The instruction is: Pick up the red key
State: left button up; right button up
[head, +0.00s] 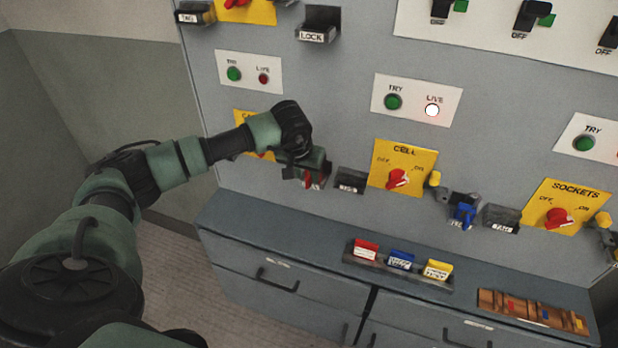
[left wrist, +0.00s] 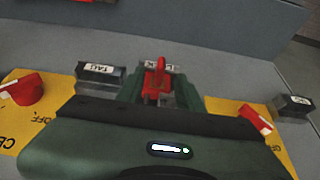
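The red key (left wrist: 158,82) stands in a grey lock on the panel, in the middle of the left wrist view. In the head view a little red (head: 316,180) shows below my left gripper (head: 310,175), which hides most of the key and lock. In the left wrist view the green fingers of my left gripper (left wrist: 161,92) lie on either side of the red key. They look open, with a narrow gap beside the key on the right. My right gripper is out of view.
A TAG holder (head: 351,181) and the yellow CELL switch plate (head: 402,168) are right of my left gripper. A blue key (head: 463,214) hangs farther right. Below is a cabinet top (head: 310,236) with red, blue and yellow tags (head: 401,259) and a wooden tray (head: 485,302).

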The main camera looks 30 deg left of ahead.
aim_at(308, 178)
pick_arm(q)
jog(key=shift+p+x, duration=0.5)
jog(key=shift+x, duration=1.2)
jog(key=shift+w+r, duration=0.1)
jog(key=shift+w, duration=0.05)
grip_shut()
